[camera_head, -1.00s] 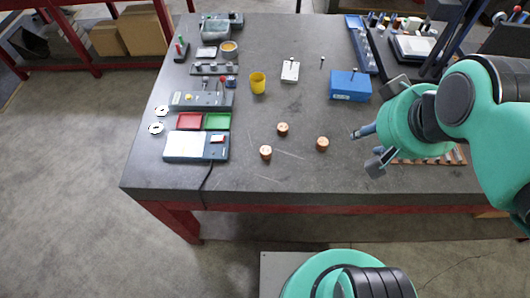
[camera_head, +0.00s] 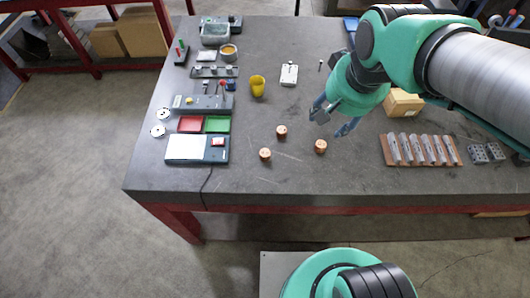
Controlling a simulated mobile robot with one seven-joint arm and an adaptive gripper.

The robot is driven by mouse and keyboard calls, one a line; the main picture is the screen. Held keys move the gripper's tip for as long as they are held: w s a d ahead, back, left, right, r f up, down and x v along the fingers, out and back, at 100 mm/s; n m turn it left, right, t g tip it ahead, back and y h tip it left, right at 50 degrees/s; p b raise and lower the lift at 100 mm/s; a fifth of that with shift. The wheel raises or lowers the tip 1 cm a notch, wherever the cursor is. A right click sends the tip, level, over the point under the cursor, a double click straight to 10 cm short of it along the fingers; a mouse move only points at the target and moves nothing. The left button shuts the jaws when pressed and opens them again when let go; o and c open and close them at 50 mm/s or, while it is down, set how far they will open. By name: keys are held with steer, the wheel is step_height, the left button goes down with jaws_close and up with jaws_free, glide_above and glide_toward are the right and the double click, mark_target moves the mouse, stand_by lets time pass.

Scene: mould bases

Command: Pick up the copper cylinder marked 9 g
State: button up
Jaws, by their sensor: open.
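Three small copper cylinders stand apart on the dark grey table: one at the left (camera_head: 265,154), one at the back (camera_head: 281,132) and one at the right (camera_head: 320,146). Their markings are too small to read, so I cannot tell which is marked 9 g. My gripper (camera_head: 329,125) is open and empty. In the picture it lies just above the right cylinder and to the right of the back one. Its fingers point down and toward the left, apart from all three cylinders.
A white-topped scale (camera_head: 186,148) and red (camera_head: 190,124) and green (camera_head: 217,124) trays are at the left. A yellow cup (camera_head: 257,86) stands behind the cylinders. A wooden rack (camera_head: 422,163) of metal bars and a wooden box (camera_head: 402,104) are at the right. The table's front middle is clear.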

steer(key=w+a+f+g+p, duration=0.2)
steer(key=w+a+f, duration=0.35)
steer(key=a, duration=0.25)
steer(key=m+g+p, duration=0.1)
steer(key=g+p, duration=0.1)
glide_above(265, 153)
step_height(265, 153, down, 10)
steer(key=shift+d+h, duration=0.1)
steer(key=shift+h, duration=0.2)
steer(key=shift+f, duration=0.15)
steer(key=shift+w+f+b, duration=0.1)
steer(key=shift+f+b, duration=0.5)
steer(key=shift+f, duration=3.55)
steer(key=shift+f, duration=0.1)
steer(key=shift+f+b, duration=0.3)
steer(key=shift+f, duration=2.25)
